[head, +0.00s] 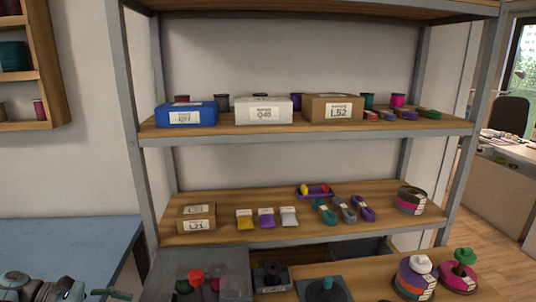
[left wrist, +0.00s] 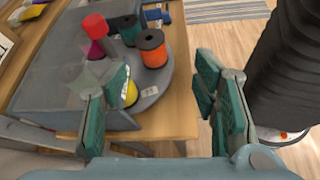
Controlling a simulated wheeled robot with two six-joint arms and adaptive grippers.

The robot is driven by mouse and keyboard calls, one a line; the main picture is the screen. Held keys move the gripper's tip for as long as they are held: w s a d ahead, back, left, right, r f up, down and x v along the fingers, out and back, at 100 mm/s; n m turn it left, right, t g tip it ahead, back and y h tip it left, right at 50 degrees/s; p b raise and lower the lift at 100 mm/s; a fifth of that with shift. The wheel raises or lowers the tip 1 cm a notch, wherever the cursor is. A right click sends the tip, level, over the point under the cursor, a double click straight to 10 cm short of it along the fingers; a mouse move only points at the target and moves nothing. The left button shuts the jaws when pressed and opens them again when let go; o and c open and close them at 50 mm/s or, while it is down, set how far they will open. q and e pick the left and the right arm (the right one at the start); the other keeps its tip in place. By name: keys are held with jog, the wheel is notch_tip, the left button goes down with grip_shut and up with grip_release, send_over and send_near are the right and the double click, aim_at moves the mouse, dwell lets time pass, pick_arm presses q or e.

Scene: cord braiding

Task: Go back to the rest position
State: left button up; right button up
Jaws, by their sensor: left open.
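My left gripper (left wrist: 165,85) is open in the left wrist view, its green-padded fingers apart with nothing held between them. Beyond the fingers, a round grey plate (left wrist: 172,77) carries an orange spool (left wrist: 153,50) with dark ends. A yellow spool (left wrist: 131,93) is partly hidden by the left finger. My right gripper is in neither view. In the head view, grey-green machinery (head: 45,289) shows at the lower left; I cannot tell whether it is part of my arm.
A shelf rack (head: 300,128) holds boxes, spools and cord bundles. Below it, a clear-sided box (head: 205,262) and several spools sit near the bottom edge. A blue bench (head: 75,240) is at left. The wood edge (left wrist: 181,100) lies near my left gripper, with open floor (left wrist: 200,150) beyond.

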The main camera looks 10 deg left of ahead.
pick_arm(q)
jog(key=w+a+f+m+y, duration=0.4)
jog(key=a+f+y, duration=0.5)
jog(key=f, duration=0.5)
jog(key=s+d+f+m+y, duration=0.1)
jog(key=s+f+m+y, duration=0.3)
jog(key=f, duration=0.5)
jog(key=s+f+m+y, duration=0.2)
jog(key=s+f+m, duration=0.3)
jog(key=f, duration=0.4)
jog(key=s+d+f+m+g, duration=0.1)
jog(key=s+d+f+m, duration=0.6)
jog(key=s+d+f, duration=0.3)
jog(key=s+d+f+g+h, duration=0.1)
jog(key=s+d+f, duration=0.1)
jog(key=s+d, duration=0.4)
jog(key=s+d+f+g+h, duration=0.1)
jog(key=s+d, duration=0.6)
jog(key=s, duration=0.8)
jog(key=shift+d+f+m+g, duration=0.3)
jog(key=shift+f+g, duration=0.1)
jog(key=shift+f, duration=0.35)
